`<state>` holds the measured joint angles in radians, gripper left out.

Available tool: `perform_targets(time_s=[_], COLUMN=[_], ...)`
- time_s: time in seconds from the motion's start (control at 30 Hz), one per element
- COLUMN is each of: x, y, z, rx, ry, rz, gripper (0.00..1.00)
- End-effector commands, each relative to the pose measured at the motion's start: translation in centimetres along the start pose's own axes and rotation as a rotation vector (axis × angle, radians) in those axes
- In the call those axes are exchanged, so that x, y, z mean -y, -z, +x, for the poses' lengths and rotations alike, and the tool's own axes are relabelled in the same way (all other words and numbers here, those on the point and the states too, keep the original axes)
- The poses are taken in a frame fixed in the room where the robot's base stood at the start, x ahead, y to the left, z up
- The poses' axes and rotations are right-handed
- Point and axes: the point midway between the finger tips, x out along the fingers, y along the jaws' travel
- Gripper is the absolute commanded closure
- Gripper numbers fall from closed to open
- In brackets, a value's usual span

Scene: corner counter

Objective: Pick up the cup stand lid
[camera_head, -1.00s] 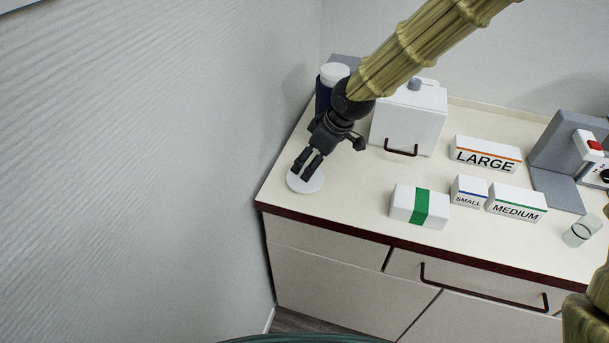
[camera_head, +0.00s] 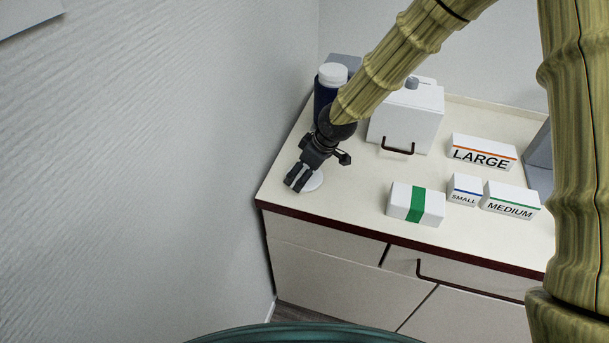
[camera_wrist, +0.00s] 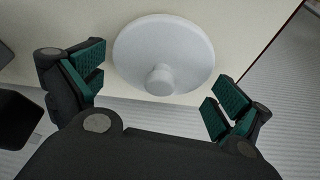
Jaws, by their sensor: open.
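The cup stand lid is a white round disc with a short round knob. In the head view the lid (camera_head: 315,182) lies near the counter's left front corner, partly hidden by my gripper (camera_head: 296,179). In the wrist view the lid (camera_wrist: 190,48) lies flat with its knob standing up toward the camera. My gripper (camera_wrist: 155,92) is open and empty. Its green-padded fingers stand wide apart at the left and right, with the lid's knob between them in the picture. I cannot tell how high the fingertips are above the lid.
A dark blue bottle with a white cap (camera_head: 333,74) and a white box with a dark handle (camera_head: 405,120) stand behind my gripper. A green-banded box (camera_head: 415,203) and LARGE (camera_head: 481,153), SMALL (camera_head: 464,189) and MEDIUM (camera_head: 510,199) boxes stand right. The wall (camera_head: 190,150) is close on the left.

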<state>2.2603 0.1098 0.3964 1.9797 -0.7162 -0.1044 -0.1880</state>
Motion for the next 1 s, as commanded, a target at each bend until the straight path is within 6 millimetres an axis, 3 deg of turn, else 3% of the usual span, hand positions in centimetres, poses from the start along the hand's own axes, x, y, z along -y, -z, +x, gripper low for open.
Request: perform_targets(time_s=[0.17,0.37,0.77,1.0], x=[0.0,0.0,-0.1,-0.1], y=[0.0,0.0,0.1,0.9], z=[0.0,0.0,-0.3,-2.2], rx=[0.000,0.000,-0.002,-0.002], ry=[0.000,0.000,-0.001,-0.002], rz=[0.000,0.000,0.001,0.001], gripper=[0.02,0.38,0.38,0.38])
